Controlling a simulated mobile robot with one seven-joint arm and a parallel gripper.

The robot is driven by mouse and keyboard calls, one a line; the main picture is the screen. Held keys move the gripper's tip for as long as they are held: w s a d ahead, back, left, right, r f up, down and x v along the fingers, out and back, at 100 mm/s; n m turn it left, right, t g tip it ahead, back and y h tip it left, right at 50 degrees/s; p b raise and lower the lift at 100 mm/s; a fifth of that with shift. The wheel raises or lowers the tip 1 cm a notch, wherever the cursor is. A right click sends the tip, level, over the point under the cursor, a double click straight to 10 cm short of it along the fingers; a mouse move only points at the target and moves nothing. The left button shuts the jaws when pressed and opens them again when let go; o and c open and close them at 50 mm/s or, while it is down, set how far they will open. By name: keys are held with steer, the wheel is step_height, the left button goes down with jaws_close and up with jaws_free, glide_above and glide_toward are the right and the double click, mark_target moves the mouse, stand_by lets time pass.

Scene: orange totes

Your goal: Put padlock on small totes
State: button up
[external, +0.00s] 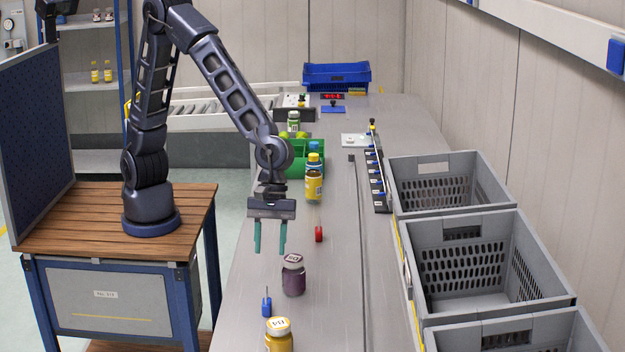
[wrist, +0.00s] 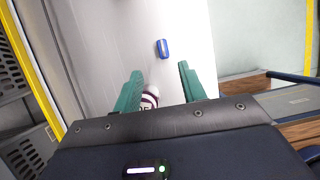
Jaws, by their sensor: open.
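My gripper (external: 270,250) is open and empty, its teal fingers pointing down above the grey bench. Its fingers also show in the wrist view (wrist: 160,72). Two small things could be the padlock; I cannot tell which. A blue one (external: 266,305) with a thin upright part is nearer the camera than my gripper; a blue item (wrist: 162,48) lies ahead of the fingertips in the wrist view. A small red one (external: 319,234) lies right of my gripper. Grey totes (external: 487,220) with slotted walls stand along the right; the visible insides look empty.
A purple jar (external: 293,280) with a pale lid stands close to my fingers. A yellow jar (external: 279,338) is at the front. A yellow bottle (external: 314,186) stands beside a green bin (external: 301,148). A blue crate (external: 337,76) is at the back.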

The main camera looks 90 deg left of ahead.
steer(key=s+a+r+m+t, duration=0.1)
steer(key=a+r+m, duration=0.3)
steer(key=a, duration=0.5)
steer(key=s+a+r+m+t, duration=0.1)
steer(key=a+r+m, duration=0.1)
steer(key=a+r, duration=0.5)
steer(key=s+a+r+m+t, duration=0.1)
steer(key=a+r+m, duration=0.3)
steer(key=a, duration=0.6)
steer(key=s+a+r+m+t+y, duration=0.1)
steer(key=s+a+m, duration=0.3)
steer(key=s+a, duration=0.4)
steer(key=s+a+r+m+t+y, duration=0.1)
steer(key=s+a+r+m+y, duration=0.2)
steer(key=s+a, duration=0.6)
steer(key=a, duration=0.3)
steer(key=shift+a+m+y, duration=0.3)
steer(key=shift+a+m, duration=0.1)
